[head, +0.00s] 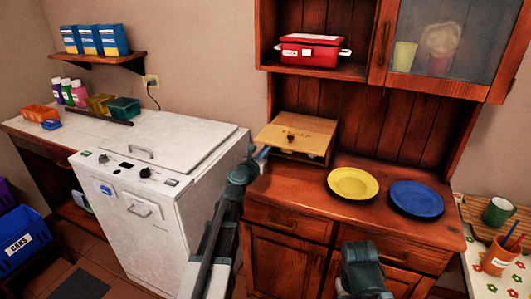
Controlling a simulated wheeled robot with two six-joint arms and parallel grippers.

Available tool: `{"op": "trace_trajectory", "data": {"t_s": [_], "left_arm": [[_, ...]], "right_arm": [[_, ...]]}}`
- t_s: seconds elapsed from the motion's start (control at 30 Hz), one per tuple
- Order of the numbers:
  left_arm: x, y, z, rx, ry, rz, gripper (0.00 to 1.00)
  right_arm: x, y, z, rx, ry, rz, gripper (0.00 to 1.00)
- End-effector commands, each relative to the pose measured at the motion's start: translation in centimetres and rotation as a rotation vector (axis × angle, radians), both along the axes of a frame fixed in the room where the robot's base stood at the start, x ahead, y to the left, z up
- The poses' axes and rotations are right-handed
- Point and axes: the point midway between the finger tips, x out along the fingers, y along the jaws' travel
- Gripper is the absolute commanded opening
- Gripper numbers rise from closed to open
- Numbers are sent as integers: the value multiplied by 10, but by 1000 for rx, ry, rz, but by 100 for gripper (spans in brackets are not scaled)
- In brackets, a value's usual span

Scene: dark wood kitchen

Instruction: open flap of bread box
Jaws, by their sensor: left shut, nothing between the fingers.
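The bread box (329,151) is a light wooden box on the brown cabinet's counter. Its flap (310,131) is a light wooden panel with dark lettering and a small dark knob. A darker strip shows below the flap's lower edge; I cannot tell whether this is a gap or the box's front. My left gripper (263,152) is shut and empty, at the front left corner of the box; I cannot tell whether it touches. My right arm's end shows at the bottom, but its fingers do not show.
A yellow plate (353,183) and a blue plate (416,199) lie on the counter to the right of the box. A white chest-like appliance (150,205) stands to the left. A red container (310,52) sits on the shelf above. Bare counter lies in front of the box.

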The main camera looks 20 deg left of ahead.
Motion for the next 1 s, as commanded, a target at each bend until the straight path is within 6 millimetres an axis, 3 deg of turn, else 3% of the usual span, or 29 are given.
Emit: {"op": "trace_trajectory", "data": {"t_s": [0.33, 0.4, 0.7, 0.83, 1.0], "left_arm": [[-1, 3, -41, 0, 0, -1, 0], [-17, 3, -26, -1, 0, -1, 0], [-75, 4, -5, 0, 0, -1, 0], [-91, 6, 0, 0, 0, -1, 0], [-96, 6, 0, 0, 0, -2, 0]], "right_arm": [[0, 0, -41, 0, 0, 0, 50], [0, 0, -26, 0, 0, 0, 50], [0, 0, -5, 0, 0, 0, 50], [0, 0, 0, 0, 0, 0, 50], [0, 0, 0, 0, 0, 0, 50]]}}
